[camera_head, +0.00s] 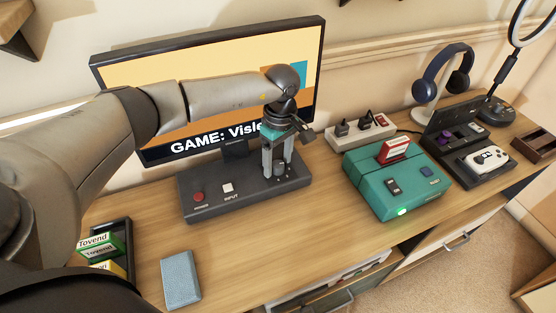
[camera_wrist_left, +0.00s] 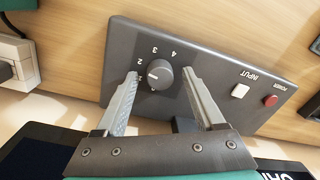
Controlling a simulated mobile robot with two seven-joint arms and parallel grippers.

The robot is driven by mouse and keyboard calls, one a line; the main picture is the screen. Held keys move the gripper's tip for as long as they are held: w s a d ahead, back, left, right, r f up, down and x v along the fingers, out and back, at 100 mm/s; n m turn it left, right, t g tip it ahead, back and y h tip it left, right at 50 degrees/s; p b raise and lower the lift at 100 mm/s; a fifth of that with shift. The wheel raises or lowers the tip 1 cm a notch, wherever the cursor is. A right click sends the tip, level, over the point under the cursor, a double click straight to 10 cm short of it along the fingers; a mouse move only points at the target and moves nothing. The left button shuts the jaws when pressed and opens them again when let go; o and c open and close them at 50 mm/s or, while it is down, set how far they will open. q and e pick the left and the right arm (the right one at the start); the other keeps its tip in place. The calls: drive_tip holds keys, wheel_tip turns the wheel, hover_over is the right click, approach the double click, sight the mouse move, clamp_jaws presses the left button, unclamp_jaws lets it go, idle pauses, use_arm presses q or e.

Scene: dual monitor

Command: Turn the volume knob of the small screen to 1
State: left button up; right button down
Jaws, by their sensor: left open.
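The volume knob (camera_wrist_left: 160,74) is a round dark knob on the grey control base (camera_wrist_left: 225,65) under the monitor (camera_head: 130,85). Numbers are printed around it. Its white mark points left in the left wrist view, roughly toward the 1; the exact setting is hard to tell. My left gripper (camera_head: 278,168) is open and points down over the right end of the base. In the left wrist view its fingertips (camera_wrist_left: 160,76) stand on either side of the knob, with small gaps visible. In the head view the fingers partly hide the knob. My right gripper is not in view.
The base also has a red power button (camera_head: 198,197) and a white input button (camera_head: 228,188). A blue-grey box (camera_head: 180,279) lies in front on the desk.

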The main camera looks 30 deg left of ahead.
use_arm(q)
clamp_jaws()
idle(0.5)
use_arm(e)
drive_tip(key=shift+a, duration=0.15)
use_arm(q)
drive_tip(key=n+p, duration=0.1)
drive_tip(key=n, duration=0.2)
drive_tip(key=shift+r+n, duration=0.1)
drive_tip(key=shift+n, duration=0.2)
drive_tip(key=n, duration=0.2)
drive_tip(key=shift+n+p, duration=0.3)
drive_tip(key=shift+p, duration=0.1)
drive_tip(key=n+p, duration=0.1)
drive_tip(key=n, duration=0.2)
drive_tip(key=shift+n, duration=0.4)
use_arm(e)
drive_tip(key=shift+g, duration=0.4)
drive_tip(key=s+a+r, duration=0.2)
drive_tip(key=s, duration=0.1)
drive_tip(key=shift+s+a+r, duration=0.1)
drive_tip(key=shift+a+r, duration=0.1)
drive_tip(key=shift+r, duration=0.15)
use_arm(q)
drive_tip(key=shift+h, duration=0.3)
